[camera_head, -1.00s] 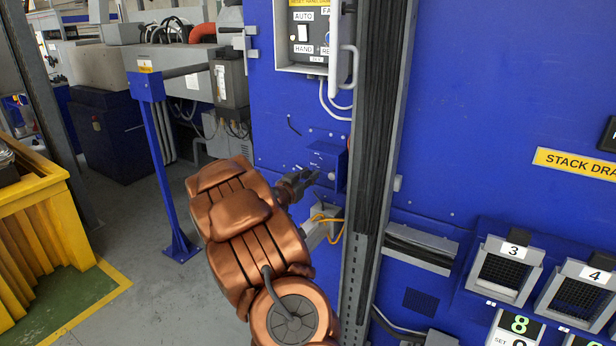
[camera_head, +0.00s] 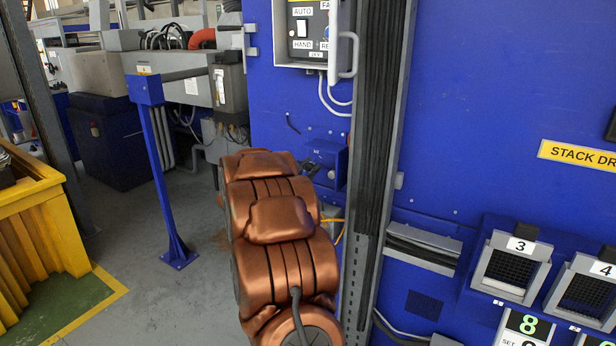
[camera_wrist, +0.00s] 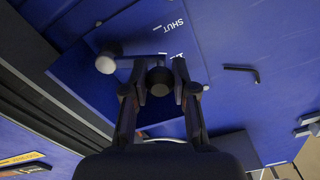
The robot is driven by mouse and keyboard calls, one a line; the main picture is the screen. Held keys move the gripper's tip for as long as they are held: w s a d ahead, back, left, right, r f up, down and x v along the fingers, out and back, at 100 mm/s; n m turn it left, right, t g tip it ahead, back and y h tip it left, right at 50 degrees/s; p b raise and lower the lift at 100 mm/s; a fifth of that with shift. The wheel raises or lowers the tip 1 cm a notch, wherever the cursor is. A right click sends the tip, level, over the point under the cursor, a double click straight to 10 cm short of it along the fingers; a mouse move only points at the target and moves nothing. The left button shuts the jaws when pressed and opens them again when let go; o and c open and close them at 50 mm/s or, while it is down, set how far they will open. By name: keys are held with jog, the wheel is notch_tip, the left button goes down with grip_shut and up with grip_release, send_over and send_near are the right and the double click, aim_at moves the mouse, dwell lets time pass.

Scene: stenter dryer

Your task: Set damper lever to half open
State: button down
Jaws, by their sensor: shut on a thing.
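The damper lever shows in the wrist view as a thin bar with a pale round knob (camera_wrist: 105,63) at its left end and a dark round part (camera_wrist: 158,80) at its right end. It sits in front of a blue box, near the printed word SHUT (camera_wrist: 175,28). My gripper (camera_wrist: 160,71) has one finger on each side of the dark part and is shut on it. The blue box (camera_head: 328,158) shows in the head view beside the post. There my arm hides most of the gripper, and the lever's angle cannot be told.
A grey upright post with dark cables (camera_head: 375,150) stands just right of the box. A control box with an open door (camera_head: 308,35) is above. A bent black hook (camera_wrist: 243,72) sticks out of the panel. A blue stand (camera_head: 165,170) and yellow bin (camera_head: 40,220) are left.

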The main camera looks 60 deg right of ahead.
jog(key=shift+s+r+m+b, duration=0.15)
jog(key=shift+r+m+b, duration=0.15)
jog(key=shift+m, duration=0.3)
jog(key=c, duration=0.9)
grip_release()
jog(key=a, duration=1.2)
jog(key=shift+s, duration=0.25)
